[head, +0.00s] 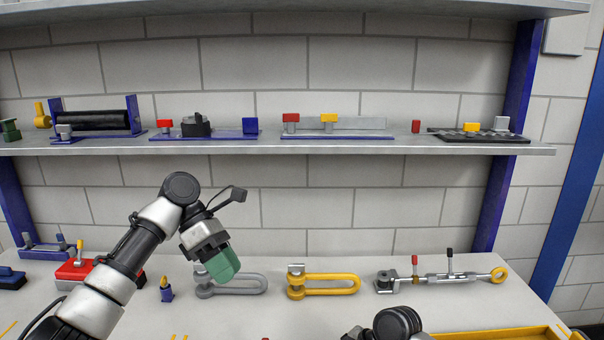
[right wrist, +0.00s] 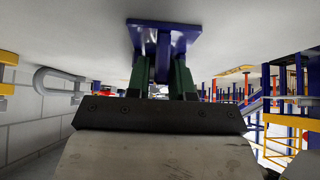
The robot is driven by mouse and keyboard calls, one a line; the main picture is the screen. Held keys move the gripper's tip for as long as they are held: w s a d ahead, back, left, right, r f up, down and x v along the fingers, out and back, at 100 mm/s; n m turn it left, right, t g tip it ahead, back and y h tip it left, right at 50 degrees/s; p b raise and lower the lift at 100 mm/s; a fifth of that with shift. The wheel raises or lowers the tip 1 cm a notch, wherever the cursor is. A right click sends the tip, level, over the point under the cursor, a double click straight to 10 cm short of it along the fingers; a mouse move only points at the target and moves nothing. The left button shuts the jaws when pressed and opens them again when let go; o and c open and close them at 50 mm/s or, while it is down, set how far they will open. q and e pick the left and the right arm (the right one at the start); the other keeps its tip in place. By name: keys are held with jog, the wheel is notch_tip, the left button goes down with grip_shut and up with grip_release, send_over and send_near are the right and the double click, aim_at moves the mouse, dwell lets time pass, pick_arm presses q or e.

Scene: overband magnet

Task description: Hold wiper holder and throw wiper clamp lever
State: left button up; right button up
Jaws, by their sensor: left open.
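My left gripper (head: 221,265), with green fingers, hangs in the head view above the bench near the grey shackle-shaped piece. It is open, with nothing seen in it. In the right wrist view, a blue post on a square blue plate (right wrist: 163,27) stands between the green fingers of my right gripper (right wrist: 164,78). It may be the wiper holder. Whether the fingers press on the post cannot be told. My right gripper's fingers are outside the head view. The wiper clamp lever cannot be singled out; a red block with a yellow lever (head: 79,268) stands left of my left arm.
The bench (head: 330,315) holds a grey shackle-shaped piece (head: 240,284), a yellow one (head: 325,285), a small blue piece with a yellow tip (head: 166,290) and a rod with red and black levers (head: 440,278). A shelf (head: 350,148) with fixtures runs above. A yellow edge (head: 500,335) lies lower right.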

jog(key=o, duration=0.3)
jog(key=shift+r, duration=0.1)
jog(key=d+r+p, duration=0.3)
jog(key=r+p, duration=0.1)
jog(key=r, duration=0.4)
jog(key=d+r+p, duration=0.4)
jog(key=r, duration=0.5)
jog(key=shift+r, duration=0.25)
jog(key=shift+d+f, duration=0.1)
